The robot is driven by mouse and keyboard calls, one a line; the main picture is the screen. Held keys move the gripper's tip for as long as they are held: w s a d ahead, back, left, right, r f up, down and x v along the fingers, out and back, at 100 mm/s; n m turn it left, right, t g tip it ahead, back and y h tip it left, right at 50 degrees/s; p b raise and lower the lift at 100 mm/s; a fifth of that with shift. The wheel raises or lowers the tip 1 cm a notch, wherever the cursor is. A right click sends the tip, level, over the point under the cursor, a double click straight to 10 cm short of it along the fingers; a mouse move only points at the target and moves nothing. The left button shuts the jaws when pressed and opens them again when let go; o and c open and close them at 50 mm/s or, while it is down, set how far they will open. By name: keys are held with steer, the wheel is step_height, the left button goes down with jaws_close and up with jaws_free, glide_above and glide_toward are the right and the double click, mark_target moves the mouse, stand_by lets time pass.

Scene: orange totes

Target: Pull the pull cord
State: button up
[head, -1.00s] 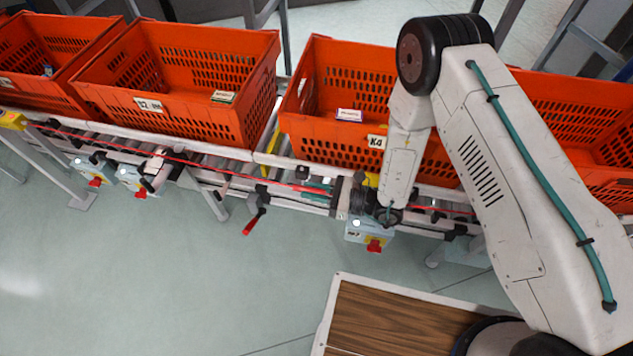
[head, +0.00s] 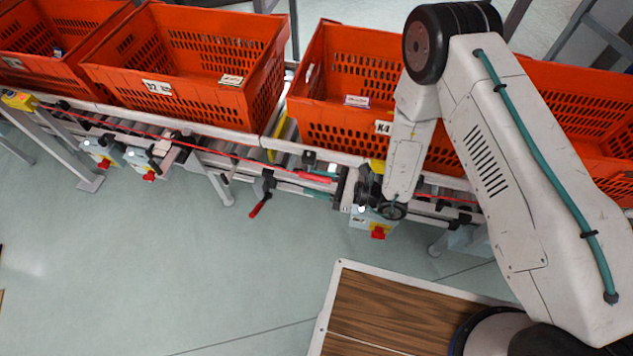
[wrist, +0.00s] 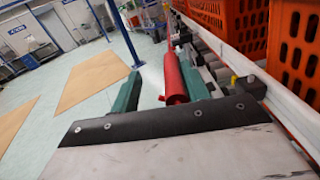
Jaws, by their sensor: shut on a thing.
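The pull cord (head: 215,150) is a thin red line running along the near side of the conveyor. A thicker red section (head: 314,176) of it lies at my gripper (head: 304,182). In the wrist view this red section is a cylinder (wrist: 174,80) lying lengthwise along the inner side of the right teal finger. My gripper (wrist: 158,66) is shut on it, though a gap shows between the cylinder and the left finger in that view. My wrist and forearm hide part of the cord to the right.
Orange totes (head: 85,64) stand in a row on the conveyor just behind the cord. A red-handled lever (head: 261,207) hangs left of my gripper. Grey boxes with red knobs (head: 378,232) sit below the rail. The floor in front is clear.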

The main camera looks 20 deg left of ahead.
steer(key=d, duration=0.7)
steer(key=shift+d, duration=0.4)
steer(key=shift+w, duration=0.1)
steer(key=shift+f, duration=0.1)
steer(key=s+d+r+n+g+h, duration=0.3)
steer(key=s+r+n+g, duration=0.15)
steer(key=r, duration=0.25)
steer(key=s+d+r+n+g+h, duration=0.3)
steer(key=s+r+n+g, duration=0.1)
steer(key=r+n+g, duration=0.25)
steer(key=s+d+r+n+t+h, duration=0.3)
steer(key=d+r+t+h, duration=0.3)
steer(key=d+r, duration=0.6)
steer(key=s+d+r+n+t+h, duration=0.3)
steer(key=d+r+t+h, duration=0.3)
steer(key=d+r, duration=0.7)
step_height(320, 180, up, 5)
steer(key=shift+s+d+r+n+t, duration=0.1)
steer(key=shift+s+d+n+t, duration=0.25)
steer(key=shift+n, duration=0.35)
